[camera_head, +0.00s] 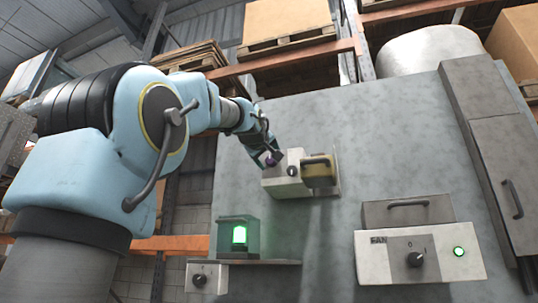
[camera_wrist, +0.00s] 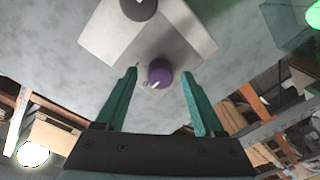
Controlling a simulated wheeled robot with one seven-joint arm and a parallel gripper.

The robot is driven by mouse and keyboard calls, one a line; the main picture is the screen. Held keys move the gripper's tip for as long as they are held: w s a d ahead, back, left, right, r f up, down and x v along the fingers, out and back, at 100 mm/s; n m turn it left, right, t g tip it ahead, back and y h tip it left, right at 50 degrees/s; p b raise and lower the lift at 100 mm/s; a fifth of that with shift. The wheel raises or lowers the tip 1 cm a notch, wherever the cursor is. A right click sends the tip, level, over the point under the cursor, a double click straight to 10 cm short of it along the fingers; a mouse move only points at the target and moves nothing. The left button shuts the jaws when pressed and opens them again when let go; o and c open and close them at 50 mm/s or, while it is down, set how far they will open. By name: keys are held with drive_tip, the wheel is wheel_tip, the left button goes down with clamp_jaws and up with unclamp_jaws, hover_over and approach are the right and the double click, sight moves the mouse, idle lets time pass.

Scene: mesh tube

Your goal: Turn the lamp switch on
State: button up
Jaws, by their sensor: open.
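A pale switch box (camera_head: 285,181) is mounted on the grey panel, with a purple knob (camera_wrist: 160,72) and a dark knob (camera_wrist: 138,8). My gripper (camera_wrist: 159,75) is open, and its green fingers appear on either side of the purple knob. I cannot tell whether they touch it. In the head view my gripper (camera_head: 268,152) is at the box's upper left and partly covers that knob. A lamp (camera_head: 239,235) glows green in a housing below. Under it is a small box with a black knob (camera_head: 200,280). No readable label shows which switch is the lamp's.
A yellowish block with a handle (camera_head: 320,170) adjoins the switch box on the right. A box marked FAN (camera_head: 418,259) has a black knob and a lit green light. A tall grey cabinet (camera_head: 495,160) stands at the right.

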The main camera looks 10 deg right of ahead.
clamp_jaws()
idle(0.6)
